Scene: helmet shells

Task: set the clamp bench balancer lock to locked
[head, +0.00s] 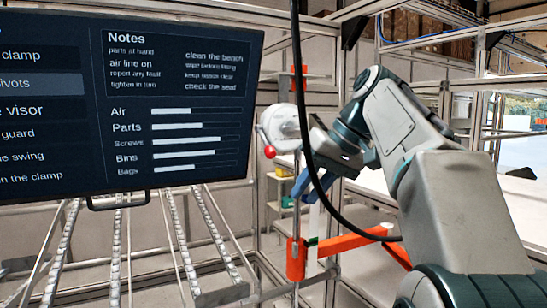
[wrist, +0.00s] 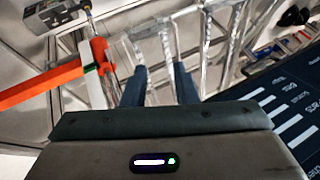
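A round grey-white drum (head: 284,124), which looks like the balancer, hangs on a vertical rod left of my arm in the head view. A small red ball knob (head: 269,152) sits at its lower left; I cannot tell whether this is the lock or how it is set. My gripper (head: 300,188) is below and slightly right of the drum, with blue fingers pointing down-left. In the wrist view my gripper (wrist: 156,82) has its fingers apart, with nothing seen held between them. The drum is not clearly seen in the wrist view.
An orange jointed arm (head: 345,243) with an orange sleeve (head: 296,259) stands below my gripper. A black cable (head: 309,140) hangs in front of my arm. A large dark screen (head: 125,100) fills the left. Metal roller rails (head: 180,235) run below it.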

